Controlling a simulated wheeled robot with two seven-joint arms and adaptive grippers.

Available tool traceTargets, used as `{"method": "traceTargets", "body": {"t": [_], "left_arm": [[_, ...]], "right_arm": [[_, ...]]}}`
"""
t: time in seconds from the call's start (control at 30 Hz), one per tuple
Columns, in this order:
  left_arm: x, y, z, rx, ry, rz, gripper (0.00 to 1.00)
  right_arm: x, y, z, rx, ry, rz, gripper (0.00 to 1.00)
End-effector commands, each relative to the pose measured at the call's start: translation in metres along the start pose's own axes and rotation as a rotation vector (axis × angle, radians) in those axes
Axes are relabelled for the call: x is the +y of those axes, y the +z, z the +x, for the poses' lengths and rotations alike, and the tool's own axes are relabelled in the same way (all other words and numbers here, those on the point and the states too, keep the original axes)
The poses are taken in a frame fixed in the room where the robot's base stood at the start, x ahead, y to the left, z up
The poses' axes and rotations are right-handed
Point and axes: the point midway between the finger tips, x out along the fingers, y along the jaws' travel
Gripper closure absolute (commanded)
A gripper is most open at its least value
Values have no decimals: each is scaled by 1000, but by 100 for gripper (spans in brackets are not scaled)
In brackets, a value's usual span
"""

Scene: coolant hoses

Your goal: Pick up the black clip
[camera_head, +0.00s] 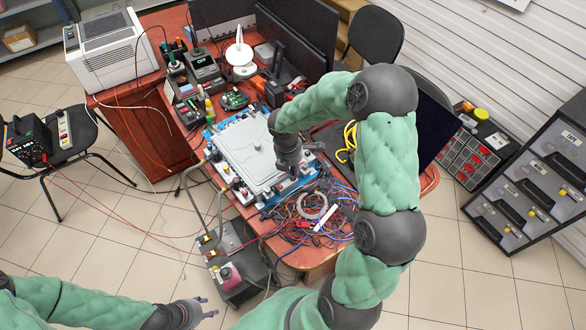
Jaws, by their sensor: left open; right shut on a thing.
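My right gripper (294,171) is above the right front part of a flat grey plate (240,148), pointing down. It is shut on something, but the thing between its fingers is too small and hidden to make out. I cannot tell the black clip for sure; several small dark fittings (236,183) sit along the plate's left edge. The plate lies on a blue-edged board (211,133) on the red-brown table. My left gripper (206,312) is open and empty, low at the bottom left, away from the table.
Tangled cables (300,212) lie on the table's front right. Monitors (300,35), a white lamp (240,55) and devices (203,66) crowd the back. A grey box with hoses (235,262) stands before the table.

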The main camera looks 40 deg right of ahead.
Motion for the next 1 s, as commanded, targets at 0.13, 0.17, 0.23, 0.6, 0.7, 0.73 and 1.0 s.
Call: {"method": "traceTargets", "body": {"t": [0.13,0.17,0.23,0.6,0.7,0.73,1.0], "left_arm": [[5,0,-13,0,0,0,54],[5,0,-15,0,0,0,54],[7,1,-20,0,0,0,54],[14,2,-41,0,0,0,54],[16,2,-44,0,0,0,54],[16,2,-44,0,0,0,54],[18,2,-50,0,0,0,54]], "right_arm": [[-4,-1,-28,-2,3,-3,100],[-6,-4,-34,-1,3,-2,100],[-14,-11,-50,-1,5,-3,100],[-63,-63,-111,-1,3,-6,100],[-73,-74,-119,-1,2,-5,100],[-76,-77,-120,-1,1,-4,100],[-88,-90,-132,-1,0,-1,100]]}}
